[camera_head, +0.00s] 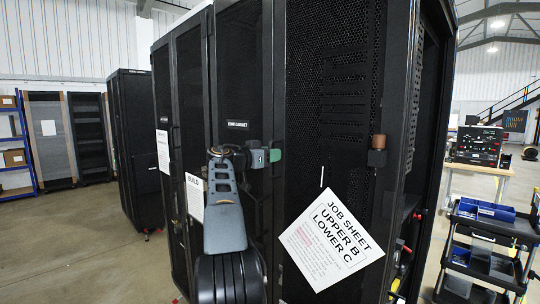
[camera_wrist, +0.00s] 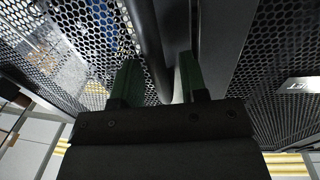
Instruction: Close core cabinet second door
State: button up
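The core cabinet (camera_head: 237,125) is a tall black rack in the middle of the head view, with its name label high on the front. A black perforated door (camera_head: 318,90) stands in front of me to the right of the label. It carries a tilted white job sheet (camera_head: 328,238) and a brown block on its right side. My gripper (camera_head: 275,156), with green fingertips, is beside this door's left edge. In the wrist view the two green fingers (camera_wrist: 158,85) are apart. A dark vertical bar (camera_wrist: 148,40) runs between them; I cannot tell whether they touch it.
To the right of the door, an open rack side (camera_head: 420,160) shows coloured parts inside. A black cart with blue bins (camera_head: 487,210) and a bench stand further right. Another black cabinet (camera_head: 133,150) stands at left behind. The concrete floor (camera_head: 80,245) at left is clear.

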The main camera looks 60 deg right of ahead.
jog(key=b+v, duration=0.4)
jog(key=v, duration=0.9)
jog(key=shift+a+b, duration=0.4)
jog(key=shift+w, duration=0.1)
